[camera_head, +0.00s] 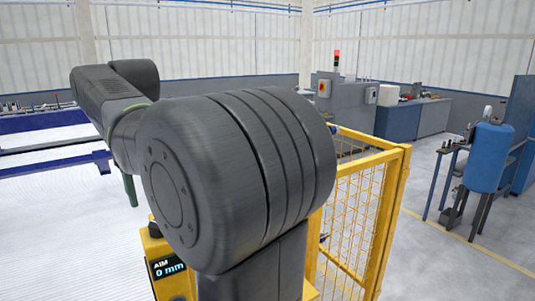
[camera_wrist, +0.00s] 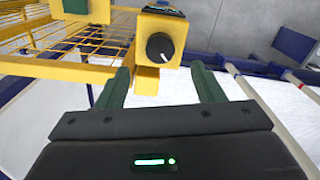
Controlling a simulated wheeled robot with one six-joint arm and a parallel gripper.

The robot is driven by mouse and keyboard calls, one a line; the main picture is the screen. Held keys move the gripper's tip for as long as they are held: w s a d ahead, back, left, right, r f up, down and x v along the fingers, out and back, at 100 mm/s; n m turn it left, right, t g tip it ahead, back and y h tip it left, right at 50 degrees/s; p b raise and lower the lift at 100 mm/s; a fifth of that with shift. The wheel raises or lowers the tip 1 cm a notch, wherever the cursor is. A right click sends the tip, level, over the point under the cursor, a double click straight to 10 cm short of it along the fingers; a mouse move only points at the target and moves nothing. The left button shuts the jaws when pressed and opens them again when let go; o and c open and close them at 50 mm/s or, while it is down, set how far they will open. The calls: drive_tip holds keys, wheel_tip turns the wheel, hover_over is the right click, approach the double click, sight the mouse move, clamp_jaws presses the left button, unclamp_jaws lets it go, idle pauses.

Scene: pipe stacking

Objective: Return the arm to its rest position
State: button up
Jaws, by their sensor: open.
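My gripper (camera_wrist: 162,84) shows in the wrist view with its two green fingers spread apart and nothing between them. Its dark body with a green light fills the bottom of that view. Beyond the fingertips is a yellow box with a black knob (camera_wrist: 160,46). In the head view my dark grey arm is bent across the middle, its large rounded joint close to the camera. A green finger of my gripper (camera_head: 131,190) hangs below the arm there; the rest of the gripper is hidden behind the arm.
A yellow mesh fence (camera_head: 352,205) stands just right of my arm. A yellow post with a display reading 0 mm (camera_head: 167,268) is below the arm. Blue rails (camera_head: 50,163) cross a white ribbed surface at left.

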wheel_tip(320, 180, down, 8)
drive_tip(key=shift+r, duration=0.1)
drive_tip(key=m+b, duration=0.2)
drive_tip(key=m, duration=0.2)
drive_tip(key=m+b, duration=0.2)
drive_tip(key=m, duration=0.2)
wheel_tip(320, 180, up, 14)
drive_tip(key=p, duration=0.2)
idle(0.6)
